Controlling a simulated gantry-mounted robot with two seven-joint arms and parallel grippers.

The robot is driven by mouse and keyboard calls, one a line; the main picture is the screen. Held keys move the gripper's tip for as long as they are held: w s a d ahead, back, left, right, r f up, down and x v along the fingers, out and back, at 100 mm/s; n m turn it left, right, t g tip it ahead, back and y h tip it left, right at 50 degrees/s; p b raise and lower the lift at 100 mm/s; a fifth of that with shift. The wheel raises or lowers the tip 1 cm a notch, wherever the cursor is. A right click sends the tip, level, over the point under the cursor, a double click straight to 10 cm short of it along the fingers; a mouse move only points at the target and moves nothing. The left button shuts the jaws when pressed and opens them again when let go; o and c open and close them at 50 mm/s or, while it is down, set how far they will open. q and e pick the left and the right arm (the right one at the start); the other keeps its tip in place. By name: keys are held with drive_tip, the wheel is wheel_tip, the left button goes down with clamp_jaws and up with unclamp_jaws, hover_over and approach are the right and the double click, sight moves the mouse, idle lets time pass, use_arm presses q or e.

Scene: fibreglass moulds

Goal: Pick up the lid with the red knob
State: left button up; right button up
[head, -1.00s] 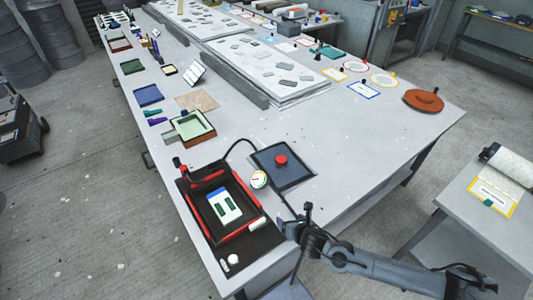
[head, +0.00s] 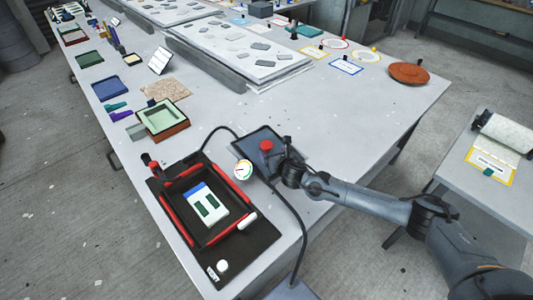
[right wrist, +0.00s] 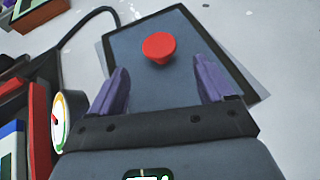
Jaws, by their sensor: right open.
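The lid (head: 248,146) is a flat dark blue-grey rectangular panel with a red knob (head: 266,146) in its middle, lying on the table near its front right edge. In the right wrist view the lid (right wrist: 130,54) fills the upper middle, with the red knob (right wrist: 158,47) standing up from it. My right gripper (head: 272,154) is at the knob in the head view, partly covering the lid. In the right wrist view its two purple fingers (right wrist: 160,80) are wide apart, with the knob between and beyond them, not gripped. My left gripper is not in view.
A black tray with red bars (head: 217,261) and a round gauge (head: 243,170) stand left of the lid. A black hose (head: 220,129) curves behind it. A green-lined box (head: 165,118) sits farther left. The table right of the lid is clear up to a brown disc (head: 408,74).

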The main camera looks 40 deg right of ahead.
sight(268, 148)
drive_tip(key=shift+x, duration=0.9)
drive_tip(key=shift+w+d+f+b, duration=0.15)
drive_tip(key=shift+w+f+b, duration=0.15)
drive_tip(key=shift+w, duration=0.15)
drive_tip(key=shift+b+x, duration=0.5)
drive_tip(key=shift+x, duration=1.5)
drive_tip(key=shift+f, duration=0.1)
drive_tip(key=c, duration=1.4)
